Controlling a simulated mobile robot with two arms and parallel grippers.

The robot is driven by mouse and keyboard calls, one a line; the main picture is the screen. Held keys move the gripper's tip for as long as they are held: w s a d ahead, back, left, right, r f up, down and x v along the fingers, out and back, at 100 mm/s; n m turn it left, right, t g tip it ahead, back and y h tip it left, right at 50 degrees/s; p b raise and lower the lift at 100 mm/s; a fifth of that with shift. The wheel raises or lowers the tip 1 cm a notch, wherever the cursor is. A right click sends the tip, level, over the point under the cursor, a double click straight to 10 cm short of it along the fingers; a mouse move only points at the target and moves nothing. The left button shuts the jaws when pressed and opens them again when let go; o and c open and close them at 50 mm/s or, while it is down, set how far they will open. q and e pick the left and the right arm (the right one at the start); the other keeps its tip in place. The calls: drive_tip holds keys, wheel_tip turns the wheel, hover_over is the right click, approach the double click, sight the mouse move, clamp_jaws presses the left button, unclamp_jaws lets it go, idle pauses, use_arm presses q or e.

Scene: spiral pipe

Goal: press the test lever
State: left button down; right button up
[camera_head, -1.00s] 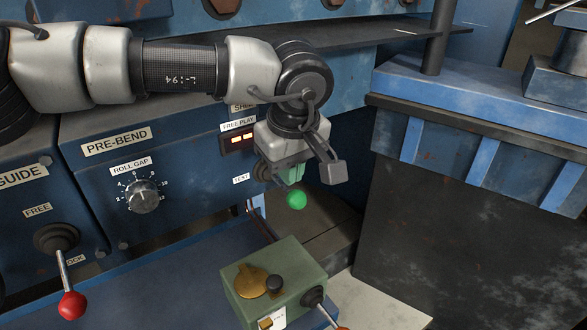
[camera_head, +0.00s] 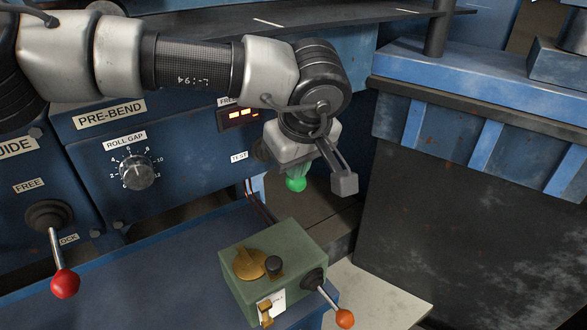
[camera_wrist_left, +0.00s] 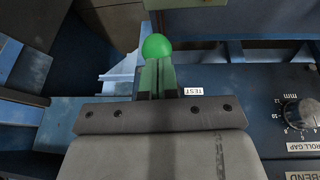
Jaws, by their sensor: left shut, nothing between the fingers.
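The test lever shows as a green ball knob (camera_head: 296,184), to the right of the small TEST label (camera_head: 239,156). Its stem is hidden behind my left gripper (camera_head: 300,172). The gripper points down at the knob and is shut and empty, its fingers at or very near the knob's upper side. In the left wrist view the closed fingers (camera_wrist_left: 157,72) end right at the green knob (camera_wrist_left: 157,46). I cannot tell for sure whether they touch. My right gripper is not in view.
A green control box (camera_head: 270,262) with an orange-knobbed lever stands below the gripper. A red-knobbed lever (camera_head: 65,283) is at the lower left. The PRE-BEND panel has a roll gap dial (camera_head: 137,172) and a lit display (camera_head: 239,116). A dark cabinet (camera_head: 450,240) stands at right.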

sight(299, 188)
use_arm(q)
drive_tip(key=f+t+y+b, duration=0.1)
drive_tip(key=f+b, duration=0.1)
drive_tip(key=b, duration=0.1)
drive_tip(key=f+t+y+b, duration=0.1)
drive_tip(key=f+t+b, duration=0.1)
drive_tip(key=b, duration=0.2)
drive_tip(key=shift+s+d+f, duration=0.1)
drive_tip(key=shift+s+d, duration=0.05)
drive_tip(key=shift+s, duration=0.05)
drive_tip(key=shift+f+b, duration=0.3)
drive_tip(key=shift+b, duration=0.3)
drive_tip(key=b+v, duration=0.1)
drive_tip(key=v, duration=1)
idle(1.6)
